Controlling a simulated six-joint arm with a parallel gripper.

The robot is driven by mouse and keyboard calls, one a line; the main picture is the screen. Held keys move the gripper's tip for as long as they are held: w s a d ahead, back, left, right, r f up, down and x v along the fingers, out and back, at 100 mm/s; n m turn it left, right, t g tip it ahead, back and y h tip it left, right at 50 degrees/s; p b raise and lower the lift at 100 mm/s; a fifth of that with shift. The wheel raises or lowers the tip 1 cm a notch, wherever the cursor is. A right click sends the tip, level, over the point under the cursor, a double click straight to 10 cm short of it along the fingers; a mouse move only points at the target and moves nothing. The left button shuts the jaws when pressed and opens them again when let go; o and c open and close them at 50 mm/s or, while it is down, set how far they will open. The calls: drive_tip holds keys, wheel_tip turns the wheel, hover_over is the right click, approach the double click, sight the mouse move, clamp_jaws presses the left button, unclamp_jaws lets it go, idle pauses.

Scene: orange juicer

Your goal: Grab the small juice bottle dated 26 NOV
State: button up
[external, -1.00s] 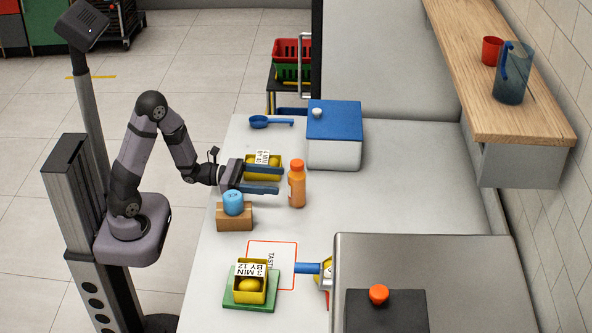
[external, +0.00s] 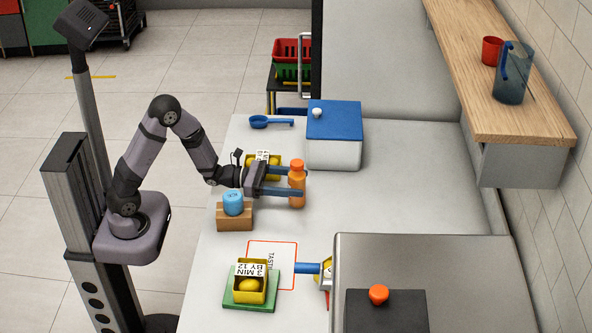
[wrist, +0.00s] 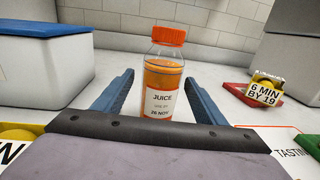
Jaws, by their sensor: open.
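The small juice bottle (external: 297,182) stands upright on the counter, with an orange cap and orange juice. In the wrist view its white label on the bottle (wrist: 163,92) reads JUICE and 26 NOV. My gripper (external: 293,181) is open, with its blue fingers reaching to either side of the bottle in the external view. In the wrist view the bottle is centred between the two fingertips of my gripper (wrist: 160,78), with gaps on both sides.
A white box with a blue lid (external: 334,135) stands behind the bottle. A blue cup-like item on a cardboard block (external: 235,217) is near my wrist. A yellow box (external: 250,284) sits on a green board in front. The counter right of the bottle is clear.

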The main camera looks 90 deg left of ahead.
drive_tip(key=shift+w+d, duration=0.15)
drive_tip(key=shift+w, duration=1.05)
drive_tip(key=shift+w+d, duration=0.1)
drive_tip(key=shift+w, duration=1.1)
drive_tip(key=c, duration=1.4)
drive_tip(key=shift+o, duration=0.2)
wheel_tip(320, 180, up, 10)
drive_tip(key=shift+p, duration=0.45)
